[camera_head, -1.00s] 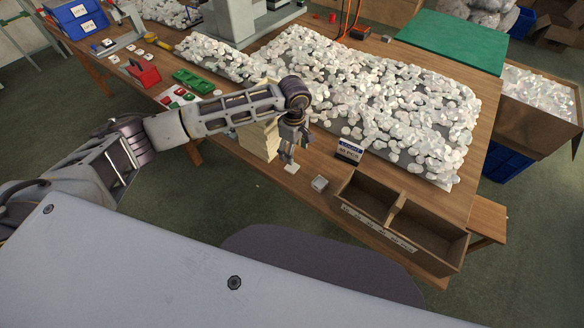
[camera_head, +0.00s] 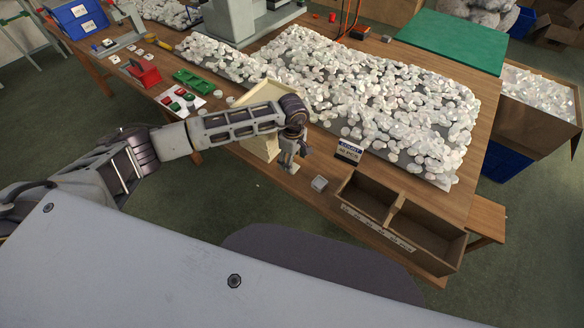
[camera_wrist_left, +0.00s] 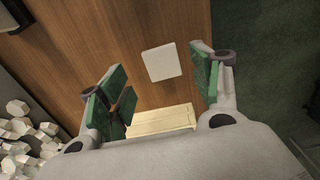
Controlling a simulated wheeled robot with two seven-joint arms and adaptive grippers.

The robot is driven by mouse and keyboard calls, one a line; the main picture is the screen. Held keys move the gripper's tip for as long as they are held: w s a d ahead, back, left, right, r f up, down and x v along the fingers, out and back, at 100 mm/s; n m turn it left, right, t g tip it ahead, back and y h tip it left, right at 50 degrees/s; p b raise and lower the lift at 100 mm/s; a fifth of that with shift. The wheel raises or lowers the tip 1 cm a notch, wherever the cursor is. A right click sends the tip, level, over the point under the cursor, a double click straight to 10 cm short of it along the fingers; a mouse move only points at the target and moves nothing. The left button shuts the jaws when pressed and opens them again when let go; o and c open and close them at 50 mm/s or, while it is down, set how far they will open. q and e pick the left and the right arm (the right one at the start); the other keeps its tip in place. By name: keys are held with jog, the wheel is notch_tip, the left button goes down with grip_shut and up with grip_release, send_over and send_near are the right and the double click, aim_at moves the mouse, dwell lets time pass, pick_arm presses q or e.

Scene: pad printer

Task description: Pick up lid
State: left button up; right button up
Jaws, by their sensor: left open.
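The lid (camera_wrist_left: 164,62), a flat white rounded square, lies on the wooden table near its front edge in the left wrist view. It sits between and beyond the two green-padded fingers of my left gripper (camera_wrist_left: 158,84), apart from both. In the head view my left gripper (camera_head: 288,165) points down low over the table's front part, open and empty. My right gripper is not in view.
Mats heaped with white pieces (camera_head: 380,95) fill the table behind.

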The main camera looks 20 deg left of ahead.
pick_arm(q)
jog(key=f, duration=0.2)
jog(key=shift+s+f, duration=0.2)
jog(key=shift+f, duration=0.5)
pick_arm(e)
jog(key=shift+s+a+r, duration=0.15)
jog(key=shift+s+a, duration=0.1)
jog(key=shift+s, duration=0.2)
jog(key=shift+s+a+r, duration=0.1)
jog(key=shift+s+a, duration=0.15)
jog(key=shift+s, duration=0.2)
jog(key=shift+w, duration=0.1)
pick_arm(q)
jog(key=c, duration=0.8)
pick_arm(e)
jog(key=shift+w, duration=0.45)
